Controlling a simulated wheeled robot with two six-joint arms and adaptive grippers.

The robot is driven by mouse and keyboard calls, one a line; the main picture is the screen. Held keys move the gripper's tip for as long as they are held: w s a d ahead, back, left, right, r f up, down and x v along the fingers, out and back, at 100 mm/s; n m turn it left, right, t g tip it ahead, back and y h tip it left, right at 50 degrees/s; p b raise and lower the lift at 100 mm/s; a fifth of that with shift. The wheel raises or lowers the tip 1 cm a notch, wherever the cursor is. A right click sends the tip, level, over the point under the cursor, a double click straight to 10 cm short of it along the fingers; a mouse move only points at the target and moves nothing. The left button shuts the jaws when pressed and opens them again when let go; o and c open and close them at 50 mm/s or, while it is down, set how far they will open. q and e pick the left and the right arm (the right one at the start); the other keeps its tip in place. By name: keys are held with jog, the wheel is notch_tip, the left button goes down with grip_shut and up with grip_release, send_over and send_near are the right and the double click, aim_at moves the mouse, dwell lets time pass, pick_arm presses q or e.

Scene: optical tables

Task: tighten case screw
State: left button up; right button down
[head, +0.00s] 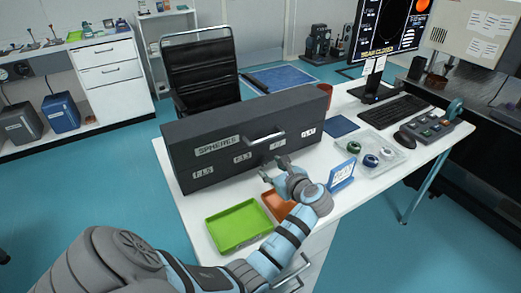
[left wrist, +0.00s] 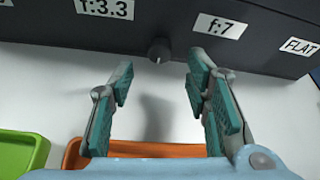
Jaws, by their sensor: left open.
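The dark grey case (head: 240,145), labelled SPHERES, stands on the white table with a bar handle on its front. In the left wrist view, a small dark round knob, apparently the case screw (left wrist: 159,50), sticks out at the lower edge of the case front (left wrist: 270,30), between the f:3.3 and f:7 labels. In the head view I cannot make the screw out. My left gripper (head: 275,169) is open and empty in front of the case; it also shows in the left wrist view (left wrist: 158,80). The screw lies ahead of the gap between its fingers, apart from them. My right gripper is not in view.
A green tray (head: 238,226) and an orange tray (head: 275,207) lie near the left forearm. A small blue sign stand (head: 341,175) and a clear tray (head: 372,158) with rings stand to the right. Keyboard (head: 394,111) and monitor (head: 388,30) are farther back.

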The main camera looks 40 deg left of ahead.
aim_at(264, 164)
pick_arm(q)
jog(key=b+x, duration=0.2)
jog(key=x, duration=0.1)
jog(key=shift+w+f, duration=0.1)
jog(key=shift+f, duration=0.2)
jog(key=shift+w+a+r, duration=0.1)
jog(key=shift+a, duration=0.15)
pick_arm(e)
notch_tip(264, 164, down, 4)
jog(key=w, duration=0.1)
pick_arm(q)
jog(key=shift+a+r, duration=0.15)
jog(key=c, duration=0.6)
grip_shut()
jog(key=n+p, duration=0.1)
jog(key=p, duration=0.1)
jog(key=n+t+p, duration=0.1)
jog(key=p, duration=0.1)
jog(key=shift+s+r+t, duration=0.2)
jog(key=shift+s+t, duration=0.1)
jog(key=shift+f+n, duration=0.25)
jog(key=shift+n, duration=0.25)
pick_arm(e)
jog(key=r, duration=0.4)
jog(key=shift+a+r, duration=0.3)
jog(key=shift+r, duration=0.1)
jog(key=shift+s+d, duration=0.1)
